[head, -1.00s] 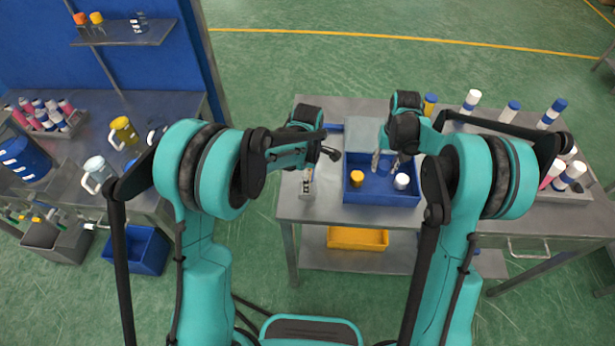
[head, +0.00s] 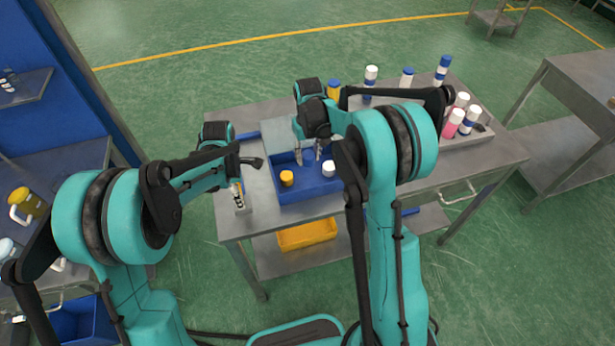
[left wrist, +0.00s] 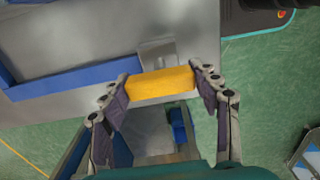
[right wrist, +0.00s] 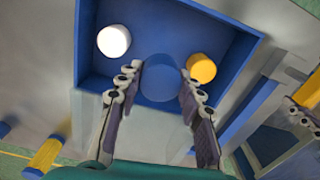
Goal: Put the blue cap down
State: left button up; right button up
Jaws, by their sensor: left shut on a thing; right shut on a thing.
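The blue cap (right wrist: 160,78) shows between the fingers of my right gripper (right wrist: 158,82) in the right wrist view. The gripper is shut on it over the blue tray (head: 290,195). Blue on blue, I cannot tell whether the cap touches the tray floor. A white cap (right wrist: 113,40) and a yellow cap (right wrist: 201,67) lie in the tray on either side of it.
Several capped cans (head: 371,80) stand along the back of the metal table (head: 430,160). A yellow bin (head: 307,235) sits on the shelf below.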

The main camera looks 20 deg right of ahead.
aim_at(308, 176)
pick_arm(q)
jog(key=shift+s, duration=0.1)
pick_arm(e)
jog(key=shift+r+n, duration=0.8)
jog(key=shift+n, duration=0.2)
notch_tip(308, 176, down, 10)
jog(key=shift+r, duration=0.25)
jog(key=o, duration=0.7)
jog(key=shift+f, duration=0.1)
